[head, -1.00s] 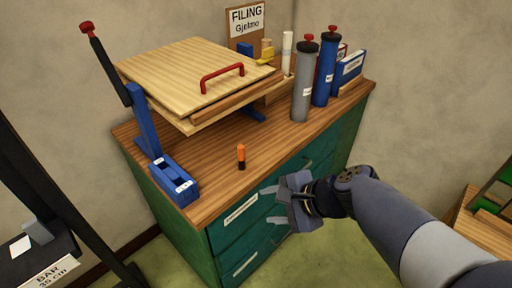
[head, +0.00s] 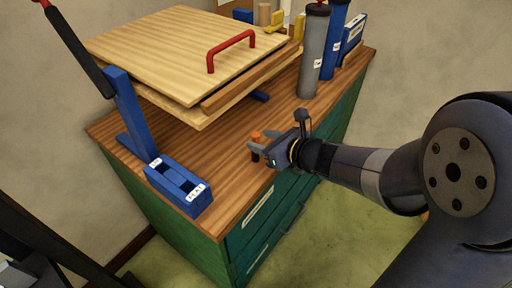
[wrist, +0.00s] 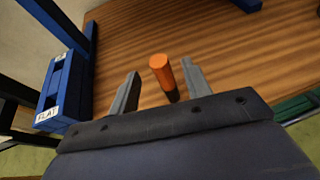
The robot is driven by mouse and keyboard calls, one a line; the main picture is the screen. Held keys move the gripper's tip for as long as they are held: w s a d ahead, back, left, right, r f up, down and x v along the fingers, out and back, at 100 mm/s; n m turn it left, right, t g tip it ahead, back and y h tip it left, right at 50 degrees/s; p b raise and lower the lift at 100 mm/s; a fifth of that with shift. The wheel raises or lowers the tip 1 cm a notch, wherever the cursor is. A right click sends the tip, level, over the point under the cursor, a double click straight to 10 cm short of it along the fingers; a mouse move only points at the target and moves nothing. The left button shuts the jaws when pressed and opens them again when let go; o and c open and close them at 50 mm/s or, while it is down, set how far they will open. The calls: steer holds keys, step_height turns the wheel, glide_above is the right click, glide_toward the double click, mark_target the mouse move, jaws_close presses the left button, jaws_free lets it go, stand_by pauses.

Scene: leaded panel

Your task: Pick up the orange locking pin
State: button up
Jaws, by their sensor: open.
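The orange locking pin (head: 256,137) stands upright on the wooden cabinet top near its front edge, with an orange upper part and a dark lower part. In the wrist view the pin (wrist: 161,69) shows between the two fingers, closer to the right finger. My gripper (head: 258,149) is open around or just in front of the pin; I cannot tell whether a finger touches it. The gripper's fingers also show in the wrist view (wrist: 158,88). The pin's lower end is partly hidden by the gripper.
A blue two-slot holder (head: 178,187) stands at the left front of the cabinet top (head: 226,186). Grey (head: 313,55) and blue (head: 334,42) cylinders stand at the back right.

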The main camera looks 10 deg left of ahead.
steer(key=shift+f+x, duration=0.2)
steer(key=shift+x, duration=1.25)
steer(key=shift+f+x, duration=0.2)
steer(key=shift+x, duration=1.3)
steer(key=shift+d, duration=0.2)
steer(key=shift+c, duration=0.6)
jaws_close()
